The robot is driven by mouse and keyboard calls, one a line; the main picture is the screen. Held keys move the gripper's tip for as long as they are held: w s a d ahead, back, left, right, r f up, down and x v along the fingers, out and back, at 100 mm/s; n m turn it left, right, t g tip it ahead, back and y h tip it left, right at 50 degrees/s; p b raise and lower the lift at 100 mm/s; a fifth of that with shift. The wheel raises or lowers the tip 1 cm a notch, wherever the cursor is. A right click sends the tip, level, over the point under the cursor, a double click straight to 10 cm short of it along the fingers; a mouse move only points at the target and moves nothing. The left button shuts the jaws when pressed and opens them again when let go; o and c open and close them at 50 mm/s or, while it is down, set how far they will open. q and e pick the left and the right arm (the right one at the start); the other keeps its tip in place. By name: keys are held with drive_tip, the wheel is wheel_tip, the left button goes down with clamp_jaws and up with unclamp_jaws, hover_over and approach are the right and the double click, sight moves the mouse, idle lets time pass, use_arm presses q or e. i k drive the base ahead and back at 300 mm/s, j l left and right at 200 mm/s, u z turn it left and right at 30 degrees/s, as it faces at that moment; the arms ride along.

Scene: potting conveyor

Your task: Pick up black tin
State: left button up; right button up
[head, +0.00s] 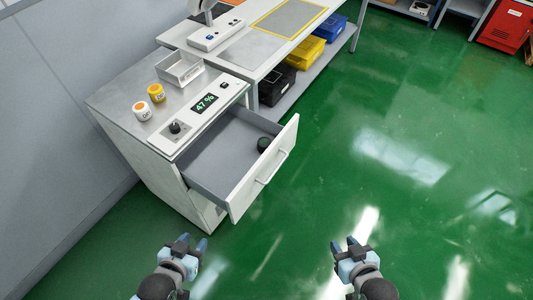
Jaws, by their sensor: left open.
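The black tin (263,144) is a small dark round thing lying inside the open drawer (205,181), near its front right corner. My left gripper (192,243) is open and empty in front of the drawer unit, low in the picture, apart from the drawer and the tin. My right gripper (345,243) is further right over the green floor, also apart from the tin. Its fingers look spread and nothing shows between them.
The drawer front with its handle (268,169) juts out over the floor. A bench stands behind. The green floor (410,200) is clear at right.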

sight(263, 142)
drive_tip(key=l+u, duration=0.1)
drive_tip(key=u, duration=0.25)
drive_tip(key=i+l+u, duration=0.1)
drive_tip(key=u, duration=0.3)
drive_tip(key=l+u, duration=0.15)
drive_tip(key=u, duration=0.2)
drive_tip(key=l+u, duration=0.3)
drive_tip(key=l, duration=0.2)
drive_tip(key=l+u, duration=0.35)
drive_tip(key=l, duration=0.15)
drive_tip(key=k+l, duration=0.1)
drive_tip(key=l, duration=0.25)
drive_tip(key=k+l, duration=0.1)
drive_tip(key=l, duration=0.3)
drive_tip(key=l+u, duration=0.1)
drive_tip(key=l, duration=0.25)
drive_tip(key=i+l, duration=0.2)
drive_tip(key=i, duration=0.2)
